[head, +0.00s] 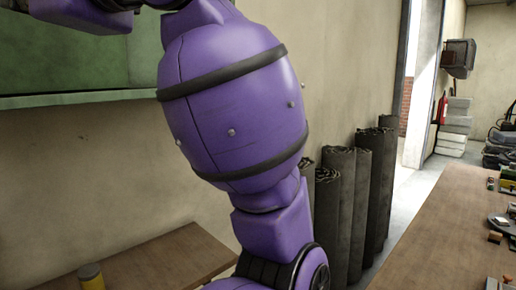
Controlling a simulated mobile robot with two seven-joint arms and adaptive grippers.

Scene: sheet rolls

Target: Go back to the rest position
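Several dark grey sheet rolls (355,200) stand upright on the floor against the wall, right of the middle in the head view. One of my purple arms fills the centre, rising from the bottom edge to the top edge in front of the wall. It hides part of the nearest rolls. Another purple piece of mine shows at the top left, cut off by the frame. No gripper fingertips show, so neither gripper is in view.
A wooden table (440,230) with small items stands at right. Another wooden surface (165,262) with a yellow-topped object (92,276) is at bottom left. A green shelf (60,100) hangs on the left wall. A doorway (422,90) opens behind the rolls, near a red extinguisher (441,108).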

